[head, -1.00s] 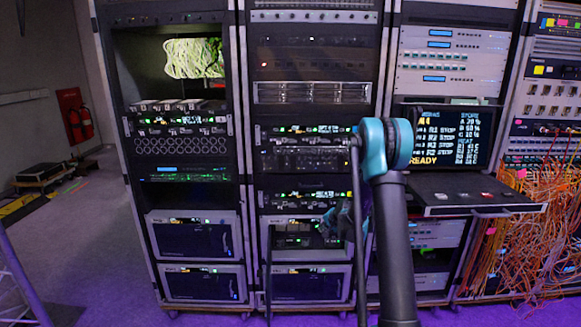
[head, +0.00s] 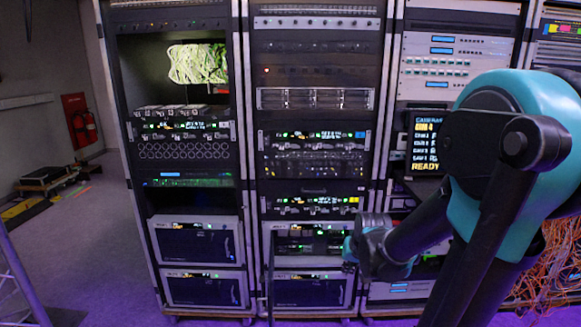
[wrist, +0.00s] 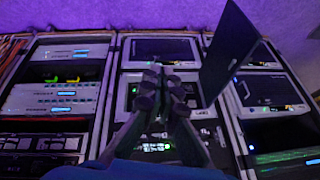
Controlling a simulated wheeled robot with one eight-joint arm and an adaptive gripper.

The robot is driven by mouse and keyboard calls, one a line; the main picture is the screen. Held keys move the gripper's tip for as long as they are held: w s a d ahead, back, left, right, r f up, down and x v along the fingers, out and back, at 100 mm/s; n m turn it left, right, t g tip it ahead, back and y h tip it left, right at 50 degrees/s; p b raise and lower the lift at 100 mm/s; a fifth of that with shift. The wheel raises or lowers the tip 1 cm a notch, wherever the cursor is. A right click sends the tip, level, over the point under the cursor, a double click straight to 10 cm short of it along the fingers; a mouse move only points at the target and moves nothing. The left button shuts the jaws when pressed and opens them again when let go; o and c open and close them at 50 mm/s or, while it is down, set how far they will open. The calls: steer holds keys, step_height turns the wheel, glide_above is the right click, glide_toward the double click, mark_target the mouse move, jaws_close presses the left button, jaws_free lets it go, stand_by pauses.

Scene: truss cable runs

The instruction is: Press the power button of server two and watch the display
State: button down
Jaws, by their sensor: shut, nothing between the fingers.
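A server with its dark front door swung open (head: 300,243) sits low in the middle rack. The open door panel (wrist: 229,50) stands out at its side in the wrist view. My gripper (head: 350,262) is in front of this server's right side. In the wrist view my gripper (wrist: 163,86) is shut and empty, over the server's front. The fingers hide part of that front, and I cannot make out a power button or contact. The server's small lit display strip (head: 302,227) shows, too small to read. I cannot tell which unit is server two.
A closed server (head: 308,290) sits just below. Two closed servers (head: 195,240) are low in the left rack. A monitor (head: 424,143) reading READY is partly hidden by my arm. Orange cables (head: 545,270) hang at the right.

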steer(key=s+d+f+n+g+h, duration=0.1)
steer(key=s+f+n, duration=0.1)
steer(key=s, duration=1)
steer(key=shift+d+f, duration=0.3)
